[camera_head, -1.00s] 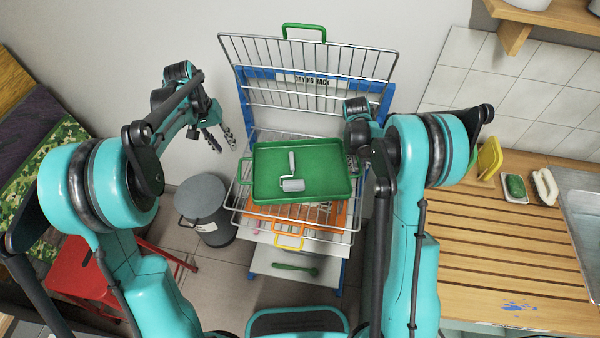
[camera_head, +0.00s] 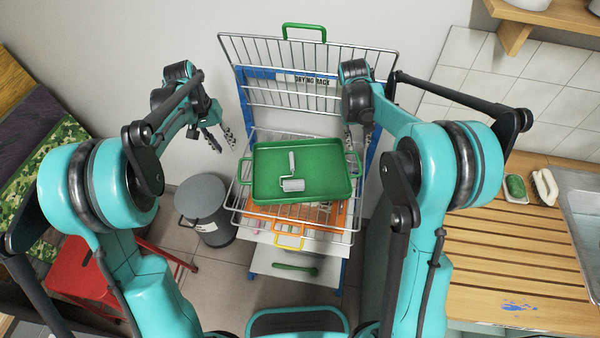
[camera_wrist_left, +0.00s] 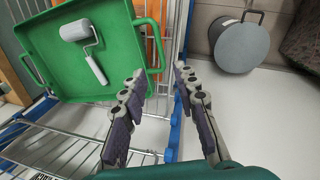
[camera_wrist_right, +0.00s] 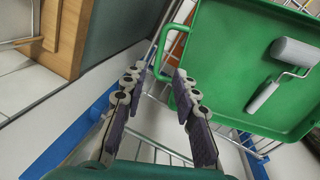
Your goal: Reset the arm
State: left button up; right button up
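My left gripper (camera_head: 222,139) is left of the drying rack in the head view. In the left wrist view its two fingers (camera_wrist_left: 157,92) are spread with nothing between them. My right gripper is mostly hidden behind its own arm in the head view. In the right wrist view its fingers (camera_wrist_right: 158,82) are apart and empty, close to the handle of the green tray (camera_wrist_right: 238,60). I cannot tell whether they touch that handle. The green tray (camera_head: 330,188) lies on a rack shelf, with a grey paint roller (camera_head: 292,180) in it.
The drying rack (camera_head: 247,98) has its top wire shelf tilted up against the wall. A grey bin (camera_head: 203,200) and a red stool (camera_head: 85,270) stand at left. A slatted wooden counter (camera_head: 490,245) with a green sponge (camera_head: 515,186) is at right.

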dwell(0.3)
